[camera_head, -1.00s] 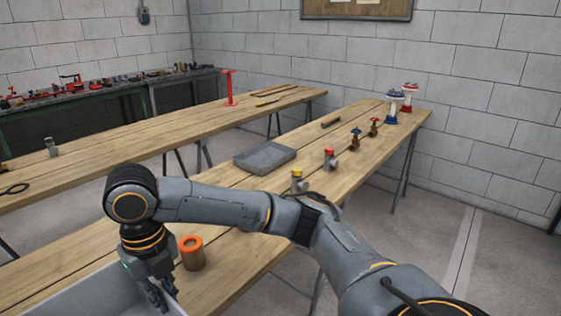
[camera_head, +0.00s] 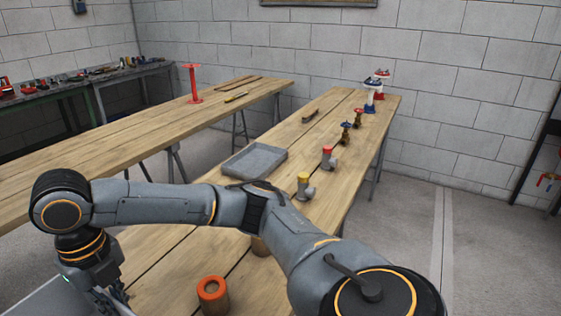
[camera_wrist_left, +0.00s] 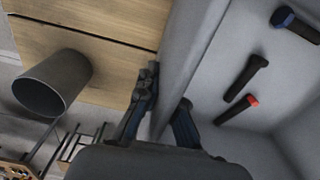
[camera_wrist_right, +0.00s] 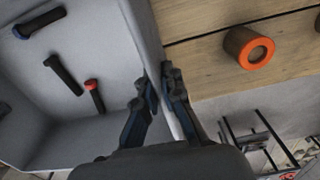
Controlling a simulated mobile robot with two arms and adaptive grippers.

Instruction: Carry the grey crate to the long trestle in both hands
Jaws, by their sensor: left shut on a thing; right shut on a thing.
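The grey crate (camera_head: 40,300) shows only as a corner at the lower left of the head view. My right gripper (camera_wrist_right: 155,88) is shut on one crate wall (camera_wrist_right: 82,22), and my left gripper (camera_wrist_left: 166,98) is shut on another wall (camera_wrist_left: 195,35). Inside the crate lie a blue-ended dark piece (camera_wrist_left: 294,24), a plain dark piece (camera_wrist_left: 245,78) and a red-ended one (camera_wrist_left: 236,110). Two plank-topped trestles show: a near one (camera_head: 165,265) and one farther left (camera_head: 130,138). Wood lies beside the crate in both wrist views; I cannot tell whether they touch.
On the near trestle stand an orange-rimmed cylinder (camera_head: 213,293), a grey tray (camera_head: 255,161), a yellow-topped fitting (camera_head: 304,187), a red-topped fitting (camera_head: 328,158) and several valves. A red stand (camera_head: 192,85) is on the left trestle. Floor (camera_head: 480,240) is clear at right.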

